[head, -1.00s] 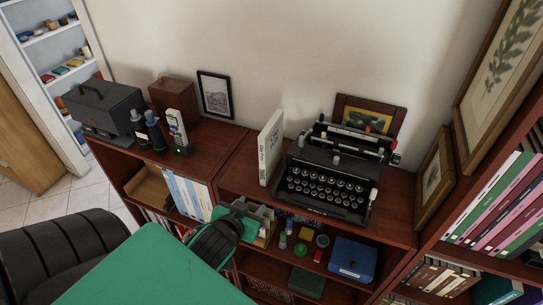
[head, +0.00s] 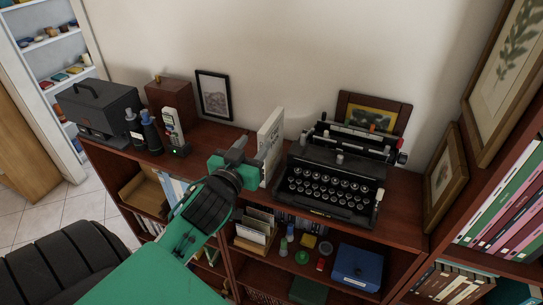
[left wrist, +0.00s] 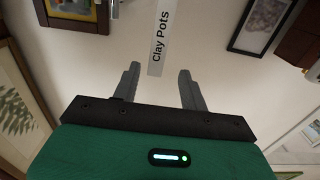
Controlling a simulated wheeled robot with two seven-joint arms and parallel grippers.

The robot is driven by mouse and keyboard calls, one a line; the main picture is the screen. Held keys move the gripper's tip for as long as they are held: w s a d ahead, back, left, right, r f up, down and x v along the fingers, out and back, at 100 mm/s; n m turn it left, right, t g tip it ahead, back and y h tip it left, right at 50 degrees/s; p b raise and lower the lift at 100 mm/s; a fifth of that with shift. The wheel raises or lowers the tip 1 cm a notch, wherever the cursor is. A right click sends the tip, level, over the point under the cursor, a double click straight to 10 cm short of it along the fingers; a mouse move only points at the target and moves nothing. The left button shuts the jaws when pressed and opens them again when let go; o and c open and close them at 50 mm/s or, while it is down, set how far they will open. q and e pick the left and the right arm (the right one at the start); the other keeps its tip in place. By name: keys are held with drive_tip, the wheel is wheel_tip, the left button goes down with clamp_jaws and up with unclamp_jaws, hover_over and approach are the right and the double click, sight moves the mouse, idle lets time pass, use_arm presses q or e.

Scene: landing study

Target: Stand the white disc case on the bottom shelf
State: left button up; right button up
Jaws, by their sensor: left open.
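The white disc case (head: 271,147) stands upright on top of the brown cabinet (head: 225,150), just left of the typewriter. In the left wrist view its spine (left wrist: 160,40) reads "Clay Pots" and lies ahead of the fingers, lined up with the gap between them. My left gripper (head: 250,155) is open and empty, close to the case's near left edge; whether they touch is hard to tell. The cabinet's lower shelf (head: 262,278) shows in part below the middle compartment, with a dark green box (head: 308,290) on it. My right gripper is out of view.
The black typewriter (head: 335,180) is close on the case's right. A phone handset (head: 173,130), binoculars (head: 145,132) and a dark case (head: 100,108) stand to the left. The middle compartment holds a card tray (head: 255,230), small jars and a blue box (head: 357,264).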

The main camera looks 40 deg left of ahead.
sight(259, 138)
use_arm(q)
drive_tip(key=shift+b+x, duration=1.3)
drive_tip(key=shift+x, duration=0.35)
drive_tip(key=shift+w+p, duration=0.3)
drive_tip(key=p+x, duration=0.1)
drive_tip(key=x, duration=0.1)
drive_tip(key=p+x, duration=0.1)
drive_tip(key=x, duration=0.1)
drive_tip(key=shift+w+f, duration=0.2)
drive_tip(key=shift+w, duration=0.2)
drive_tip(key=shift+d, duration=0.1)
clamp_jaws()
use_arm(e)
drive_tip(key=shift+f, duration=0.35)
